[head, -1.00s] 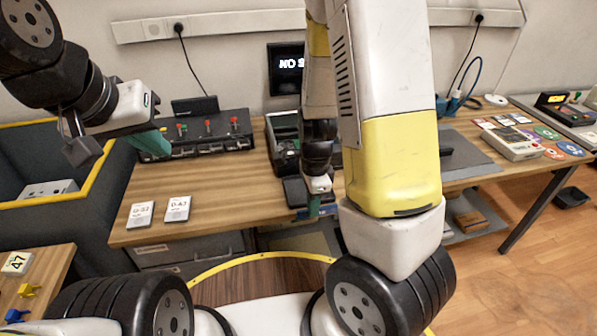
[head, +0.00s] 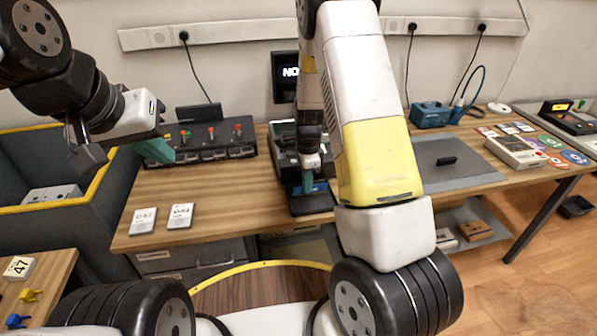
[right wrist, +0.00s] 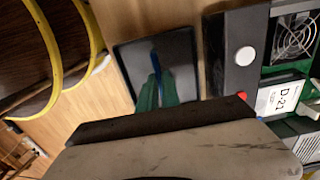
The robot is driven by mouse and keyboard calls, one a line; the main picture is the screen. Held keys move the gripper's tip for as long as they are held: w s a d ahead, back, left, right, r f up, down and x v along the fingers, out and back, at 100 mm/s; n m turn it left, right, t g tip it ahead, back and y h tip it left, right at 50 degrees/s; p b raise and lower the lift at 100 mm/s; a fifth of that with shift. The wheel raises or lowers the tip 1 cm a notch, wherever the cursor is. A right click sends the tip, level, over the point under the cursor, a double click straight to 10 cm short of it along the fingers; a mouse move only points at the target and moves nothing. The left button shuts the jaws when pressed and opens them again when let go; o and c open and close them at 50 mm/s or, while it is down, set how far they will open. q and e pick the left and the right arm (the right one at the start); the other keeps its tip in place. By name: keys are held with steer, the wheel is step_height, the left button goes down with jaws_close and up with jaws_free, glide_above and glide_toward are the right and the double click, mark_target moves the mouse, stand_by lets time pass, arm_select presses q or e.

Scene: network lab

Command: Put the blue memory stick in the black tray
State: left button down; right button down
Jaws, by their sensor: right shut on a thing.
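My right gripper (head: 308,188) points down over the black tray (head: 312,207) at the front edge of the wooden table. It is shut on the blue memory stick (head: 320,187). In the right wrist view the green fingertips (right wrist: 157,92) close around the stick (right wrist: 155,61), which shows as a narrow blue strip above the tray (right wrist: 126,62). I cannot tell whether the stick touches the tray floor. My left gripper (head: 160,151) hangs at the left, in front of the switch panel, with its jaw gap hidden.
An opened computer case with a fan (right wrist: 292,35) and a D-21 label (right wrist: 284,99) stands right beside the tray. A black panel with coloured switches (head: 205,140) is at the back left. Two white cards (head: 180,216) lie front left. A grey mat (head: 440,175) lies right.

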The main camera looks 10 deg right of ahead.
steer(key=shift+f, duration=1.05)
steer(key=c, duration=1.6)
jaws_free()
steer(key=shift+f, duration=0.1)
steer(key=shift+o, duration=0.2)
